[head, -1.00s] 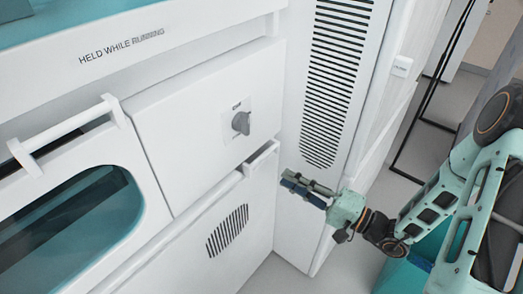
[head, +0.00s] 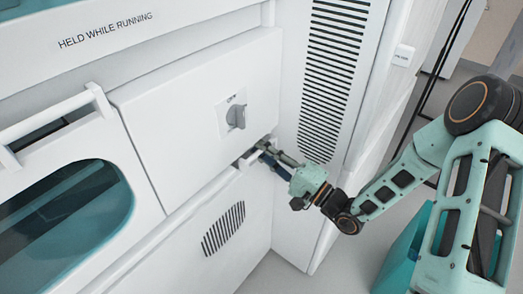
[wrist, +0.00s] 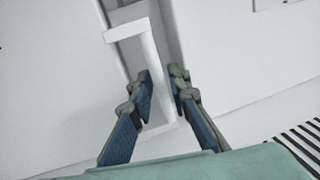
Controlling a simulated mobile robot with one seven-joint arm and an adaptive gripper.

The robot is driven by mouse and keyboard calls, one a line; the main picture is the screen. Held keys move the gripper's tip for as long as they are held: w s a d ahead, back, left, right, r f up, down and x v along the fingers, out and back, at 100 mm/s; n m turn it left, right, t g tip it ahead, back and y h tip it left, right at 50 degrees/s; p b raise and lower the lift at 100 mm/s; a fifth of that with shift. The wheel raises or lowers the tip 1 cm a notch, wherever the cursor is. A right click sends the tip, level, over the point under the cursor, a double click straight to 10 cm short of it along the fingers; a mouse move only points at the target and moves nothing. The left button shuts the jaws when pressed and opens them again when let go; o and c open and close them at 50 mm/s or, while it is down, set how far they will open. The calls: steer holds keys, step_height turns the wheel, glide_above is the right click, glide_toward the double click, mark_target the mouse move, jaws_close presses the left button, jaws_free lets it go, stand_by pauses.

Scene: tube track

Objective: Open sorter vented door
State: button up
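The white vented door (head: 185,245) is the low panel with an oval slotted grille (head: 223,228); it looks shut. A white bar handle (head: 252,157) is at its upper right corner, partly hidden by my gripper. My gripper (head: 262,152) has reached this handle from the right. In the wrist view the handle (wrist: 150,58) is a squared bracket, and its long bar runs between the two blue-padded fingers of my gripper (wrist: 163,75). The fingers are apart, with a gap beside the bar on the right. Contact with the bar cannot be told.
Above the door is a white panel with a grey knob (head: 236,117). A windowed door with a bar handle (head: 55,115) is at left. A tall slotted panel (head: 330,80) stands close behind my gripper. A teal bin (head: 405,245) stands on the floor at right; grey floor is open in front.

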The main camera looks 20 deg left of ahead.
steer(key=shift+a, duration=0.1)
steer(key=shift+c, duration=0.6)
jaws_close()
steer(key=shift+d, duration=0.2)
